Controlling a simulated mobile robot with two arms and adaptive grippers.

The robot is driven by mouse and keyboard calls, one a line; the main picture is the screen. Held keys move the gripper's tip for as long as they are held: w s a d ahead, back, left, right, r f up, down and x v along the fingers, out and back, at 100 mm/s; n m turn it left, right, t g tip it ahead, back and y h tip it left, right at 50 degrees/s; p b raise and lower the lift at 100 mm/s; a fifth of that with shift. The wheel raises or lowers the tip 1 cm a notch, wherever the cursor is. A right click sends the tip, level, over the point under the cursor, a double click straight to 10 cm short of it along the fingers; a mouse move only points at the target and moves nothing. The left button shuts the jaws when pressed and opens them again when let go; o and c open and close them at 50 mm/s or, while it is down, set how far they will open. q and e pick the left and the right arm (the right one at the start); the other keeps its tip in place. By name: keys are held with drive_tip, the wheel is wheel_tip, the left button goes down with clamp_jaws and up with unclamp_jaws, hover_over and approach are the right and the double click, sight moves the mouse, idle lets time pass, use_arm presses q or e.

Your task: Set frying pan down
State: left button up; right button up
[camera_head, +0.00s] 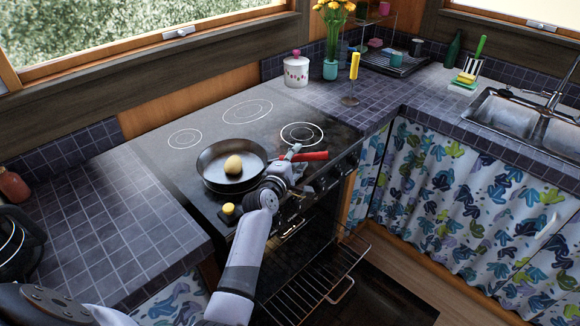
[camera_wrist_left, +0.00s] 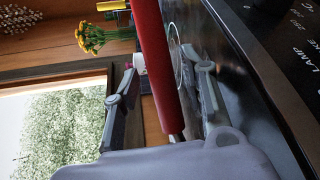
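The dark frying pan (camera_head: 208,176) sits flat on the black stovetop (camera_head: 165,150), at its front left, with an egg-like yellow item (camera_head: 233,165) inside. Its red handle (camera_head: 312,156) points right, across the front of the stove. My left gripper (camera_head: 291,158) is at the handle. In the left wrist view the red handle (camera_wrist_left: 155,60) runs between the two spread fingers (camera_wrist_left: 167,80), with a visible gap on the right side. The gripper looks open around it. My right gripper is not in view.
The oven below is open, with a wire rack (camera_head: 315,290) sticking out. A white canister (camera_head: 296,70), a vase of yellow flowers (camera_head: 330,68) and a yellow-handled utensil (camera_head: 354,68) stand behind. The sink (camera_head: 510,118) is at right.

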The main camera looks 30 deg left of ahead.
use_arm(q)
drive_tip(key=s, duration=0.3)
drive_tip(key=s+r, duration=0.1)
drive_tip(key=s, duration=0.7)
drive_tip(key=shift+s+d+r, duration=0.15)
drive_tip(key=shift+d+r, duration=0.1)
drive_tip(key=shift+r, duration=0.05)
